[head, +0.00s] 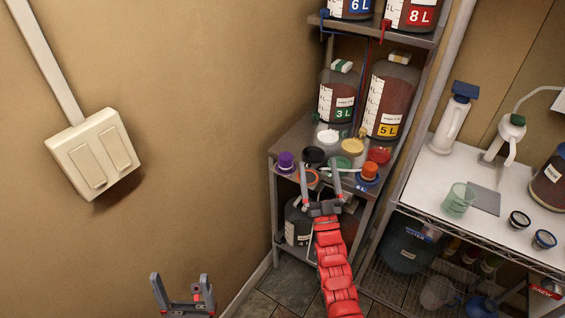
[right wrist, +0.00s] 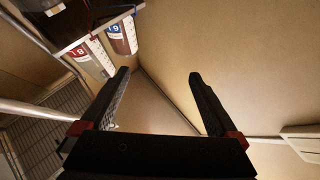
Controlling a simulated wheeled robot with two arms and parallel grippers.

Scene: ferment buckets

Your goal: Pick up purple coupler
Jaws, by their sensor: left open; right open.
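The purple coupler (head: 285,161) stands at the left front corner of the middle shelf in the head view. I cannot make it out in the right wrist view. My right gripper (head: 319,168) is open, its fingers pointing up in the picture in front of the shelf, to the right of the purple coupler and apart from it. In the right wrist view the open right gripper (right wrist: 158,76) has nothing between its fingers. My left gripper (head: 181,284) is open and empty, low at the bottom of the head view, far from the shelf.
Lids and small parts crowd the shelf (head: 300,135), including an orange piece (head: 369,171) and a black lid (head: 313,156). The 3 L bucket (head: 338,100) and 5 L bucket (head: 389,100) stand behind. A white-topped rack (head: 455,160) is to the right. The wall left is mostly bare.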

